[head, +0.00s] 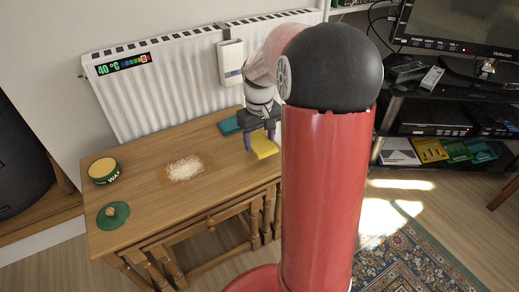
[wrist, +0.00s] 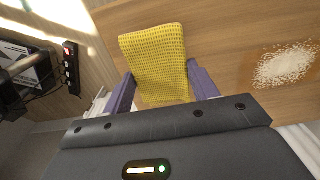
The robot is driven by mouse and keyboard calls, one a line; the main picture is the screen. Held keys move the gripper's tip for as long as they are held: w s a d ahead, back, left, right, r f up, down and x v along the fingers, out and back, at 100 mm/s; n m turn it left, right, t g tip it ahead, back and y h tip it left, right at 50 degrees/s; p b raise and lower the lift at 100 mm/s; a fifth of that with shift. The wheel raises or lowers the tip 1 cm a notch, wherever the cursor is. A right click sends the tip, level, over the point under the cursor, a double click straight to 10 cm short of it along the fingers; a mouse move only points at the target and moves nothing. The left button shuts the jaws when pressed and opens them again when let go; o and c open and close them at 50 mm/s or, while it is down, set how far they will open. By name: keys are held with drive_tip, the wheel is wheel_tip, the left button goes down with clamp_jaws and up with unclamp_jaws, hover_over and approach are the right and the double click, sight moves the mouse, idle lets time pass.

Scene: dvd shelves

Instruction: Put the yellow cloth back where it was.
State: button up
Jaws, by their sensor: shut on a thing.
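The yellow cloth (head: 264,146) is between the fingers of my gripper (head: 262,137), over the right end of the wooden table (head: 150,200). In the wrist view the cloth (wrist: 158,50) is a textured yellow rectangle extending past the purple fingers of my gripper (wrist: 161,74). My gripper is shut on it. I cannot tell whether the cloth touches the tabletop. My red arm hides the table's right end in the head view.
A pile of white grains (head: 185,168) lies on a darker patch mid-table. An open wax tin (head: 104,171) and green lid (head: 113,214) are at left. A teal item (head: 229,126) lies near the radiator (head: 180,85). A black shelf unit (head: 440,125) stands at right.

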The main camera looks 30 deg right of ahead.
sight(259, 148)
drive_tip(key=shift+f, duration=2.05)
drive_tip(key=shift+b, duration=0.3)
drive_tip(key=shift+f, duration=0.15)
drive_tip(key=o, duration=0.9)
